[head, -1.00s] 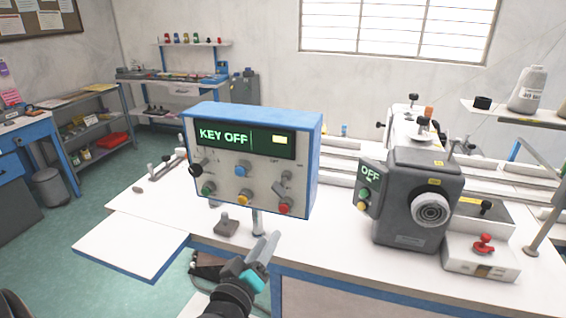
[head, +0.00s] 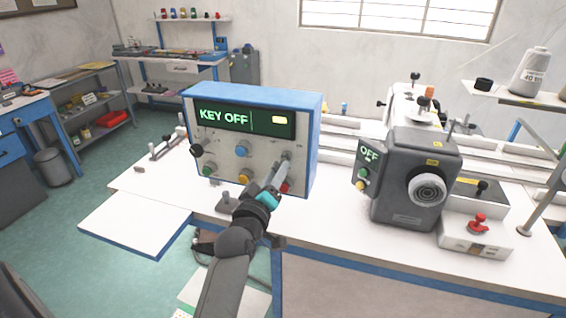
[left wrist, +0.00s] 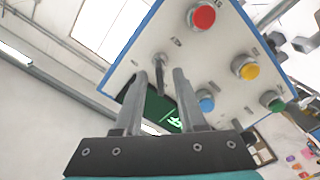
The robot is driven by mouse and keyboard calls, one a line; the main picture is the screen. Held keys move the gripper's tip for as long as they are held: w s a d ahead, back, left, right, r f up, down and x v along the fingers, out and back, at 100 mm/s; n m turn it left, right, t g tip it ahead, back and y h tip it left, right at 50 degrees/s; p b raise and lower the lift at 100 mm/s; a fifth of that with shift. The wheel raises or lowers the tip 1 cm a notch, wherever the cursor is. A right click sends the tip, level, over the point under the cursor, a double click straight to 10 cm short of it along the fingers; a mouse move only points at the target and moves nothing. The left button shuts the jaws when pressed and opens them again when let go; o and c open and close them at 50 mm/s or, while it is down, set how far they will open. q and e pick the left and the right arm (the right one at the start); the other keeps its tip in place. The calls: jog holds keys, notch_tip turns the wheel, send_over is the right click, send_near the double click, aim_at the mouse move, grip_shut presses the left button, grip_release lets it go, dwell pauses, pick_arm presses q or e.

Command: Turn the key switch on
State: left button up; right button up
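The control box (head: 208,160) is blue and white and stands on the sewing bench. Its green display (head: 246,119) reads "KEY OFF". The key switch (left wrist: 161,75) is a small grey key on the box's face, beyond the tips of my left gripper in the left wrist view. My left gripper (head: 278,178) is at the lower right of the panel, near the red button (left wrist: 201,17). In the left wrist view the two fingers (left wrist: 158,78) are apart, with the key appearing between them; contact is not clear. My right gripper is out of view.
The panel also has a blue button (left wrist: 206,103), a yellow button (left wrist: 247,70), a green button (left wrist: 272,100) and a black knob (head: 196,150). The grey sewing machine head (head: 415,190) with an "OFF" display stands right of the box. The bench's left wing (head: 135,220) is clear.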

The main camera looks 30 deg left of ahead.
aim_at(283, 160)
pick_arm(q)
jog(key=shift+x, duration=2.45)
grip_shut()
